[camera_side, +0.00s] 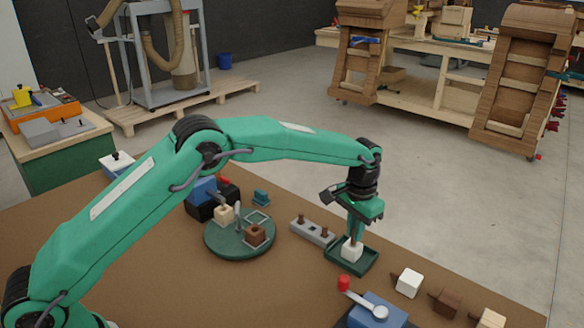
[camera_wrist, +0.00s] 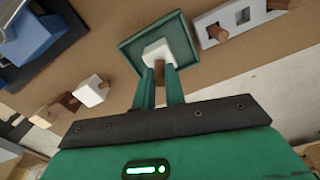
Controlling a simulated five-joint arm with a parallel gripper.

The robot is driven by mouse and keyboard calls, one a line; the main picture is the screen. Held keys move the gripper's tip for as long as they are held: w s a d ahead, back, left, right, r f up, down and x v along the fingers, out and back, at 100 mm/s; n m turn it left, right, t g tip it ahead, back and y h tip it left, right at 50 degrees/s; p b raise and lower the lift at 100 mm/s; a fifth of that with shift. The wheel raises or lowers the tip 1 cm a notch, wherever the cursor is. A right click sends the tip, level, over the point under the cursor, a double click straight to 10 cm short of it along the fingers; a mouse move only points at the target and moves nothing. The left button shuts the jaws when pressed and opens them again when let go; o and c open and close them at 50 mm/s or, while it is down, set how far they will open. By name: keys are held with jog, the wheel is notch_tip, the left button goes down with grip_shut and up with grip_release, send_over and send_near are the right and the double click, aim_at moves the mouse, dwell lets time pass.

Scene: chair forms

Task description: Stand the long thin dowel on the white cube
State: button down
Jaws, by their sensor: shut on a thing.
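A white cube (camera_side: 351,250) sits in a square green tray (camera_side: 344,264); the cube (camera_wrist: 156,49) and tray (camera_wrist: 183,31) also show in the wrist view. My gripper (camera_side: 355,232) points down right above this cube. In the wrist view my gripper (camera_wrist: 158,74) is shut on a brown wooden dowel (camera_wrist: 159,77), mostly hidden between the two green fingers. The dowel looks roughly upright, with its lower end at the cube's top. I cannot tell whether it touches the cube.
A grey block with brown pegs (camera_side: 312,232) lies just left of the tray. Right of it are another white cube (camera_side: 410,282) with a small brown dowel, and a brown cube (camera_side: 446,302). A round green plate (camera_side: 240,250) stands left; a blue device (camera_side: 375,312) is in front.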

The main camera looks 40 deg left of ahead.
jog(key=shift+f, duration=1.2)
dwell(0.5)
jog(key=c, duration=0.8)
grip_release()
jog(key=shift+c, duration=0.2)
jog(key=shift+r, duration=0.15)
jog(key=shift+r, duration=3.35)
jog(key=shift+r, duration=0.1)
